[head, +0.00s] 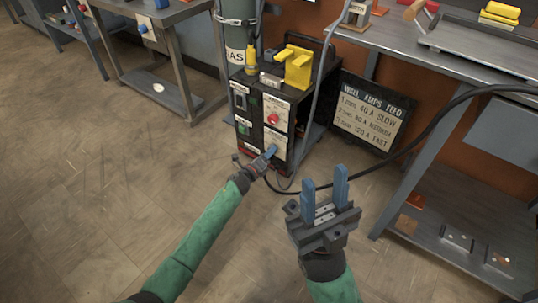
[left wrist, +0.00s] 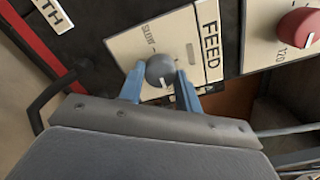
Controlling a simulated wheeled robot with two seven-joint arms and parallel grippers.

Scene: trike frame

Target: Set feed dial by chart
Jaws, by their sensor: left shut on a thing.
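The feed dial is a round grey knob (left wrist: 160,70) on a cream plate labelled FEED, with SLOW printed near it. My left gripper (left wrist: 161,84) has its blue fingers on both sides of the knob, shut on it. The knob's white mark faces the gripper side. In the head view my left gripper (head: 270,151) reaches the low front panel of the black welder (head: 247,128) and hides the dial. The chart (head: 371,113) right of the welder reads WELD AMPS FEED, with SLOW, MEDIUM and FAST rows. My right gripper (head: 325,190) is open and empty.
A red knob (head: 272,118) is above the feed plate; it also shows in the left wrist view (left wrist: 298,30), near a 120 mark. A yellow holder (head: 297,66) sits on the welder. A black cable (head: 420,128) crosses at right. Workbenches flank the welder; the left floor is clear.

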